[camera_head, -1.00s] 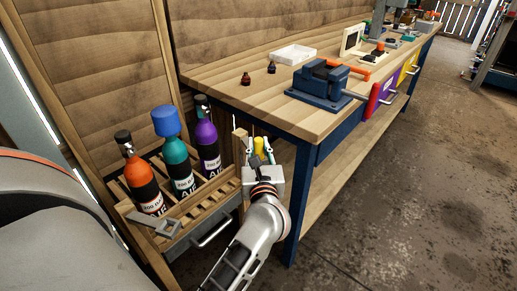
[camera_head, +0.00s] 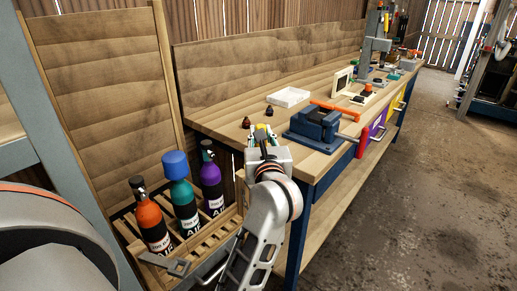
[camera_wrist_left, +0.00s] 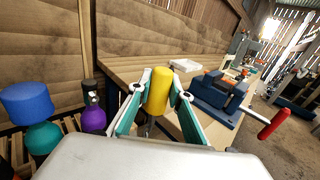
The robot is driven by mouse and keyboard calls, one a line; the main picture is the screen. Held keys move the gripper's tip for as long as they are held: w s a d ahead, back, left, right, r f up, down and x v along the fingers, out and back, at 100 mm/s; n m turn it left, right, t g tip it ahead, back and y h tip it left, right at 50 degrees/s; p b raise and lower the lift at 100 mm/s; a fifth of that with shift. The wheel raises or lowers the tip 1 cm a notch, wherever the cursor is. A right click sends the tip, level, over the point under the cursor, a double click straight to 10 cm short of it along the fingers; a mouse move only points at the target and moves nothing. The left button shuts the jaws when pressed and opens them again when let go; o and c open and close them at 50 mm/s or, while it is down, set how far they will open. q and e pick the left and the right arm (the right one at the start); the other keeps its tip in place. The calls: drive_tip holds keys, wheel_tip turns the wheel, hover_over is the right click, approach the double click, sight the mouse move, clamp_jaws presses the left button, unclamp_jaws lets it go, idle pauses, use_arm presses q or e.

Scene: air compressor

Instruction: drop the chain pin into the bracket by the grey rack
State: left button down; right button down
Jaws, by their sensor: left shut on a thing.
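My left gripper (camera_head: 262,138) is shut on the chain pin, whose yellow cylindrical end (camera_wrist_left: 158,90) stands upright between the green-sided fingers in the left wrist view. The pin's lower part is mostly hidden. The gripper is at the near left end of the workbench, around tabletop height in the head view. A grey bracket (camera_head: 178,266) sticks out at the front left corner of the bottle rack (camera_head: 208,247), below and to the left of the gripper. My right gripper is not in view.
Orange, teal and purple bottles (camera_head: 186,208) stand in the rack behind the bracket. The workbench (camera_head: 225,115) carries a blue vise (camera_head: 315,124), a white tray (camera_head: 288,96) and two small brown items (camera_head: 257,117). Open floor (camera_head: 420,220) lies to the right.

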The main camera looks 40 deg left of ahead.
use_arm(q)
drive_tip(key=shift+r, duration=0.7)
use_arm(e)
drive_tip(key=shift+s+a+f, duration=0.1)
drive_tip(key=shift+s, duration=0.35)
use_arm(q)
drive_tip(key=shift+f, duration=0.15)
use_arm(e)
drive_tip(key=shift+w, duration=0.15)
use_arm(q)
drive_tip(key=shift+f+b, duration=0.35)
drive_tip(key=shift+f, duration=0.15)
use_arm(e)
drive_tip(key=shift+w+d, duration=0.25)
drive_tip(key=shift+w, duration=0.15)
use_arm(q)
drive_tip(key=shift+f+b, duration=0.35)
drive_tip(key=shift+f, duration=0.2)
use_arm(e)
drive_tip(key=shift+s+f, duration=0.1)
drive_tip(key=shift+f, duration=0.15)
use_arm(q)
drive_tip(key=shift+f+b, duration=0.35)
drive_tip(key=shift+f, duration=0.2)
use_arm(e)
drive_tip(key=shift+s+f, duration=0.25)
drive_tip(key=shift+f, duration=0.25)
